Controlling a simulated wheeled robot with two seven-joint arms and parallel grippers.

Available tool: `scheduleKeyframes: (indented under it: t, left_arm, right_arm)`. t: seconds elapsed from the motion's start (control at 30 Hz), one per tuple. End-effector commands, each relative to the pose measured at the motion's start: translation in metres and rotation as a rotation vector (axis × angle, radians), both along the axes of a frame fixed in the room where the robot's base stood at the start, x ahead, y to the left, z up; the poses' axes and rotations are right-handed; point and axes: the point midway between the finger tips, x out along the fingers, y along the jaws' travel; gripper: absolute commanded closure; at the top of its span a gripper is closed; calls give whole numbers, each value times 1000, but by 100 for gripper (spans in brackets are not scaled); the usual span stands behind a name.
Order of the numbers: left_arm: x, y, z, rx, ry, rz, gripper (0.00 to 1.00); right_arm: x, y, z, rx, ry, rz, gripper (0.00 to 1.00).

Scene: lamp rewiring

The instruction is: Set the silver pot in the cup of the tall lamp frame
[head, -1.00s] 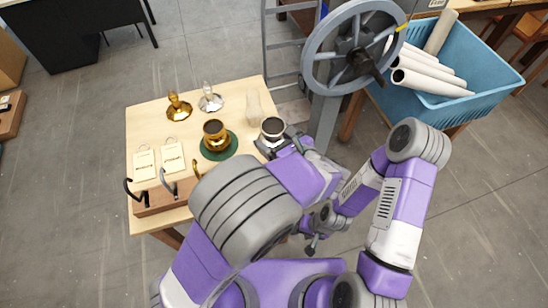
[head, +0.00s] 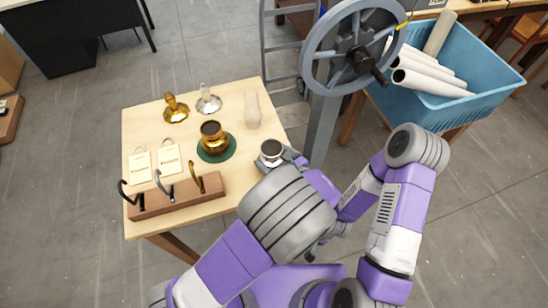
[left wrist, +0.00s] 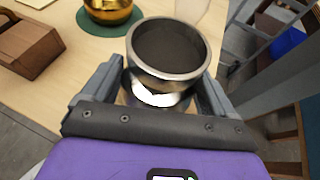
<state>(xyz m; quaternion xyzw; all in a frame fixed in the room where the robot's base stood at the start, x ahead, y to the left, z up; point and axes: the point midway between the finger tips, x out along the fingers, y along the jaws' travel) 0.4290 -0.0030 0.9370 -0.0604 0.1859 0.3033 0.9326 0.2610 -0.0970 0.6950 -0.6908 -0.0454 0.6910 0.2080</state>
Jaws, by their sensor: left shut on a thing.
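The silver pot (head: 271,150) is a small round metal cup with a dark inside. My left gripper (head: 274,161) is shut on it, and it looks upright, near the table's right edge. In the left wrist view the silver pot (left wrist: 167,55) sits between the two fingers of the left gripper (left wrist: 160,96). Its height over the table is hard to tell. I cannot pick out the tall lamp frame for certain in either view. My right forearm reaches in behind the left arm, and its gripper's fingers are largely hidden.
A gold pot (head: 213,137) stands on a green mat (head: 230,153). A wooden block with hooks (head: 177,199), two tags, brass and silver pieces (head: 208,99) and a pale vase-like piece (head: 252,109) share the table (head: 236,91). A handwheel (head: 306,47) stands behind.

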Motion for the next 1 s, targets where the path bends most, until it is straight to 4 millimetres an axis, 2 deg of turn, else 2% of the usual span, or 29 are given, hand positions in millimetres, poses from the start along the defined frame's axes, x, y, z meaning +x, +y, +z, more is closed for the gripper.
scheduleKeyframes:
  t: [0.27, 0.3, 0.37, 0.67, 1.0]
  left_arm:
    - [0, 0, -4, 1, -1, 0, 68]
    - [0, 0, -4, 0, 0, 0, 9]
    - [0, 0, -3, 0, 0, 0, 0]
    - [0, -1, -4, 0, -1, -2, 0]
    - [-40, -30, 21, 0, 0, -4, 0]
  right_arm:
    - [0, 0, -3, 0, 0, 0, 57]
    - [0, 0, -3, 0, 0, 0, 57]
    - [0, 0, -3, 0, 0, 0, 57]
    - [0, 0, -6, 0, 0, 0, 57]
    - [0, 0, 10, 0, 0, 0, 57]
